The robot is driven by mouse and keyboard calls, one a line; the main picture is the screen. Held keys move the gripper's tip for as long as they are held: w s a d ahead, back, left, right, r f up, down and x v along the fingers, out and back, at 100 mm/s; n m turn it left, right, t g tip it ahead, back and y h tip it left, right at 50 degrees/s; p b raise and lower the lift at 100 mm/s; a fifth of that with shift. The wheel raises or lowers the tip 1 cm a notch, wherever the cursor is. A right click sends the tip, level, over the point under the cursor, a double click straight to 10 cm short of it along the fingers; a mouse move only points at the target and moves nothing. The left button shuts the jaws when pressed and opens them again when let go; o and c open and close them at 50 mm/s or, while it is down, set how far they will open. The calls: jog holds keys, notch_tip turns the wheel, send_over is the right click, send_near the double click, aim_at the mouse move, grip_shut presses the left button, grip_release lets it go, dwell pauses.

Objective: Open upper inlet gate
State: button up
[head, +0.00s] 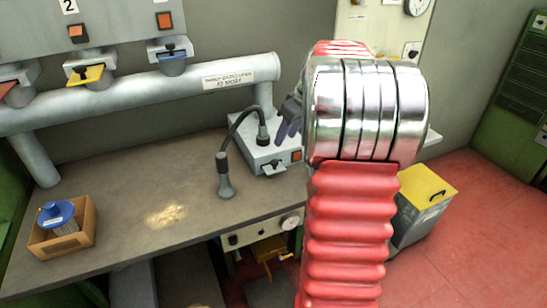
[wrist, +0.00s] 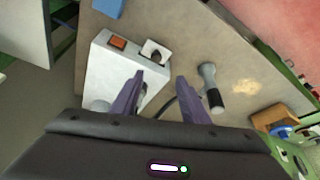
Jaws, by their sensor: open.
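The frames do not make clear which part is the upper inlet gate. A grey box (head: 262,152) with an orange switch and a small grey tab (head: 275,169) sits at the back of the bench. Its pale top fills the middle of the wrist view (wrist: 110,65), with the orange switch (wrist: 117,43) and a light tab (wrist: 155,50). My gripper (wrist: 159,78) has purple fingers spread apart, with nothing held, over that box. In the head view my gripper (head: 289,122) is partly hidden behind my arm. Gates with a yellow plate (head: 86,75) and a blue plate (head: 173,56) are on the pipe.
A grey pipe (head: 200,82) runs along the back wall. A black hose with a grey nozzle (head: 225,178) stands on the bench, beside sawdust (head: 166,215). A cardboard box (head: 63,240) holds a blue-topped item. A yellow-lidded bin (head: 424,195) stands on the red floor.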

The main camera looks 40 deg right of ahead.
aim_at(275, 161)
jog(key=shift+d+f, duration=0.2)
jog(key=shift+d, duration=0.4)
jog(key=x, duration=1.3)
jog(key=shift+w+a+f, duration=0.15)
jog(key=shift+f, duration=0.2)
grip_shut()
